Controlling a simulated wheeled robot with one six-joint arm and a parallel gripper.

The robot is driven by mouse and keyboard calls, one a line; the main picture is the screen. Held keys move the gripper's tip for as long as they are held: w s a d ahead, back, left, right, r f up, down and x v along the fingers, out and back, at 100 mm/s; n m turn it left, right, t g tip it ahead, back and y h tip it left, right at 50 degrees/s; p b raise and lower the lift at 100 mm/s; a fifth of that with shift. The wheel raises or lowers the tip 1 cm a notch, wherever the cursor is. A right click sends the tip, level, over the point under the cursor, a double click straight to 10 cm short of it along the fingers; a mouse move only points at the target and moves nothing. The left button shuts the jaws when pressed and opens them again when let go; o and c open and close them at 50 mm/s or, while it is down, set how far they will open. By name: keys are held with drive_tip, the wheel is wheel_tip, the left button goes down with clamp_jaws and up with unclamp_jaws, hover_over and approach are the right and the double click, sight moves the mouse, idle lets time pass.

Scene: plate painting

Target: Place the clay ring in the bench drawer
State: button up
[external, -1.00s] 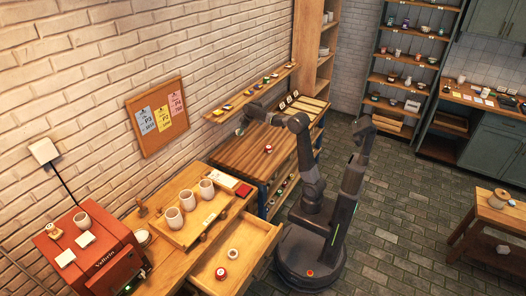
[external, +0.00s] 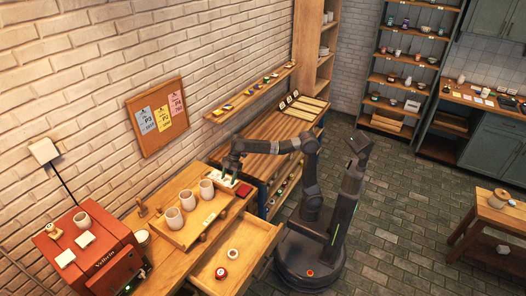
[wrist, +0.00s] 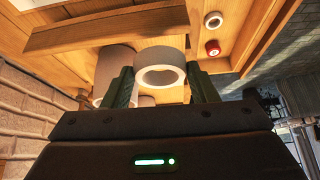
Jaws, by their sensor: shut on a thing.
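My gripper (external: 231,174) is in the air beside the back right end of the tray of mugs. In the wrist view its dark green fingers (wrist: 161,80) are shut on a pale clay ring (wrist: 161,57), its hole facing the camera. In the external view the held ring is too small to make out clearly. The bench drawer (external: 207,275) is pulled open below and in front of the tray. It holds a small white ring (external: 233,253) and a red-and-white round item (external: 221,272). Both also show at the wrist view's upper right.
A red machine (external: 92,256) stands at the left end. A slatted worktable (external: 275,128) lies behind my arm. The drawer has bare floor around its two items.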

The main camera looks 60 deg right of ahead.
drive_tip(key=s+a+n+g+b, duration=0.2)
drive_tip(key=s+a+n, duration=0.15)
drive_tip(key=s, duration=0.55)
drive_tip(key=s+a+n+g+b, duration=0.1)
drive_tip(key=s+a+n, duration=0.3)
drive_tip(key=s, duration=0.5)
drive_tip(key=m+b, duration=0.1)
drive_tip(key=m, duration=0.1)
hover_over(249, 240)
drive_tip(key=d, duration=0.2)
drive_tip(key=f, duration=2.5)
drive_tip(key=shift+w+a, duration=0.25)
drive_tip(key=shift+w, duration=0.1)
drive_tip(key=shift+f+b, duration=0.8)
drive_tip(key=shift+f, duration=1.65)
drive_tip(key=shift+f, duration=0.25)
drive_tip(key=o, duration=1)
drive_tip(key=shift+r, duration=0.1)
drive_tip(key=shift+c, duration=0.2)
